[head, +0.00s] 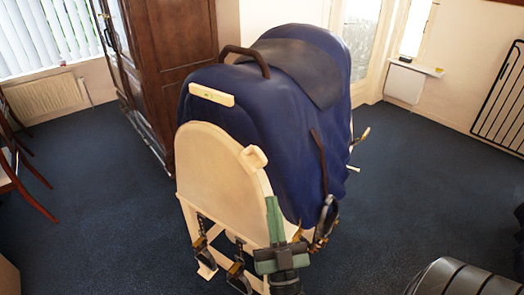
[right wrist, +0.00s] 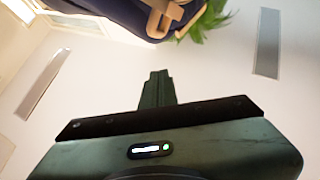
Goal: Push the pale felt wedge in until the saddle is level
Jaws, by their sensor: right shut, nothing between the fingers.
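The saddle shows in the head view as a dark seat (head: 300,72) with a brown arched handle (head: 246,58) at its near end. It lies over a blue cover (head: 265,125) on a wooden stand (head: 215,165). A small pale block (head: 254,158) sits at the right edge of the stand's end panel. I cannot tell whether it is the felt wedge. A pale bar (head: 211,95) with small marks lies on the cover's near end. My green right gripper (head: 271,203) is shut and empty, fingers pointing up, just below the pale block; its fingers also show in the right wrist view (right wrist: 157,80).
Black fittings (head: 237,272) hang along the stand's lower front. A brown strap (head: 319,155) and stirrup (head: 327,215) hang at the right side. A wooden cabinet (head: 175,55) stands behind left. Blue carpet (head: 420,180) is clear to the right. A dark rounded object (head: 465,278) is at lower right.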

